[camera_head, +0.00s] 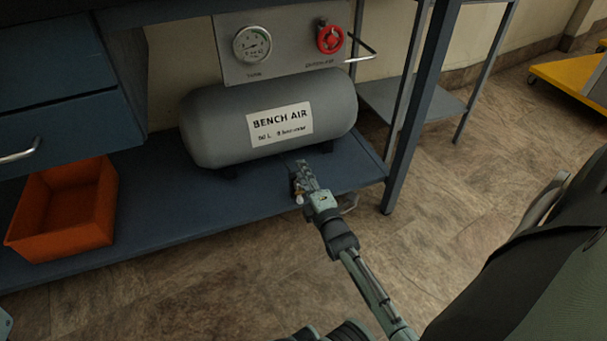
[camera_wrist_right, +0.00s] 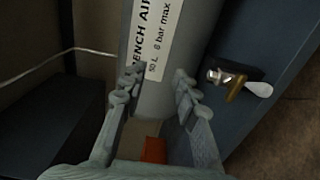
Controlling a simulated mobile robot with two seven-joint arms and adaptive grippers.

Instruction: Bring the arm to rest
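My right arm comes in from the lower right in the head view. Its gripper (camera_head: 303,178) is low in front of the grey air tank (camera_head: 215,125) labelled BENCH AIR, over the front part of the blue lower shelf. In the right wrist view the gripper (camera_wrist_right: 155,92) is open, its two fingers apart with nothing held between them; the tank's label lies beyond them. A small brass valve with a white lever (camera_wrist_right: 236,84) is just right of the right finger there, apart from it. My left gripper does not show.
An orange bin (camera_head: 62,235) stands on the blue shelf (camera_head: 210,205) at left, below a drawer. A panel (camera_head: 285,60) above the tank carries a gauge (camera_head: 252,44) and a red knob (camera_head: 330,38). A bench leg (camera_head: 415,105) stands at right.

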